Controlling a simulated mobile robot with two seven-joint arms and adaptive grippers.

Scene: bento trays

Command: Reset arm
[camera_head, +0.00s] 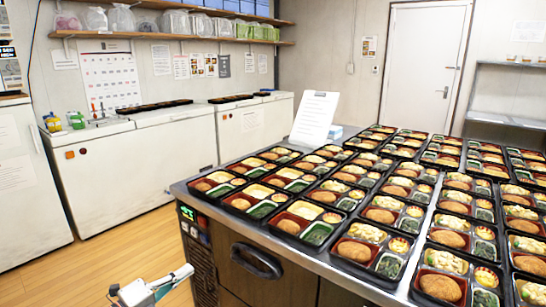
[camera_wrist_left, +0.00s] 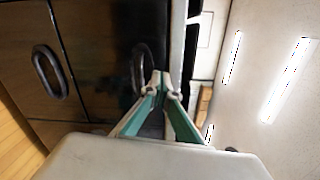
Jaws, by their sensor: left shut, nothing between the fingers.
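My left gripper (camera_head: 150,288) is at the bottom of the head view, in front of and left of the counter, over the wooden floor. It also shows in the left wrist view (camera_wrist_left: 160,80), where its green-sided fingers come together at the tips, shut and empty. Dark cabinet doors with handles are beyond the fingers there. My right gripper is in neither view.
A steel counter (camera_head: 205,200) holds rows of filled black bento trays (camera_head: 350,252), close to its left and front edges. A white sign (camera_head: 314,117) stands at its far end. White chest freezers (camera_head: 110,178) line the left wall. The wooden floor (camera_head: 120,250) between is clear.

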